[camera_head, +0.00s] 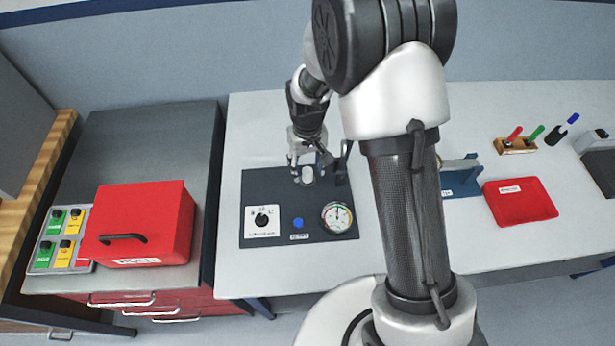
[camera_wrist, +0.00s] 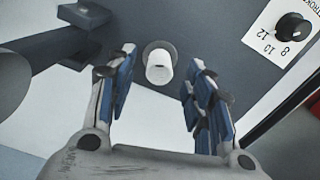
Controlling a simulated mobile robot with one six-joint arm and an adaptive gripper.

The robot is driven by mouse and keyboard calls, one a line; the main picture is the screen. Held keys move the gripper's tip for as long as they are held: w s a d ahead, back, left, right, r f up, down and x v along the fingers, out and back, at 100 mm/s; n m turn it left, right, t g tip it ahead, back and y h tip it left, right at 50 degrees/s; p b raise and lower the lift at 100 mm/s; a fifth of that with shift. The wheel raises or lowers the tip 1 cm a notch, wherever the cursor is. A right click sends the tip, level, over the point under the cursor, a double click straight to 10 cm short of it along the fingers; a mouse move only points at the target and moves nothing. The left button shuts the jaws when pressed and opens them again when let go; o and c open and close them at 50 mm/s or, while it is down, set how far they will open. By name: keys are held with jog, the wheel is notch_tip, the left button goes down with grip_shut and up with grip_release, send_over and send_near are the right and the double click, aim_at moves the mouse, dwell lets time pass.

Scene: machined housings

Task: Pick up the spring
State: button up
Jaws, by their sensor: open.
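A short pale cylinder (camera_wrist: 159,70) stands in a dark round ring on the dark board (camera_head: 262,185). It may be the spring, but I see no coils and cannot tell. My gripper (camera_wrist: 162,56) is open, with its blue-padded fingers on either side of the cylinder and a gap visible on both sides in the wrist view. In the head view my gripper (camera_head: 306,172) points down over the back of the board, and the pale cylinder shows between its fingers. No other thing that looks like a spring shows.
The board also carries a selector knob (camera_head: 262,219), a blue button (camera_head: 298,223) and a gauge (camera_head: 337,217). A dark bracket (camera_wrist: 65,45) stands close beside my gripper. A red tray (camera_head: 520,200) and blue fixture (camera_head: 462,180) are right; a red box (camera_head: 145,225) is left.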

aim_at(307, 171)
notch_tip(307, 171, down, 3)
jog(key=shift+f+b, duration=0.1)
jog(key=shift+b, duration=0.25)
grip_shut()
dwell(0.3)
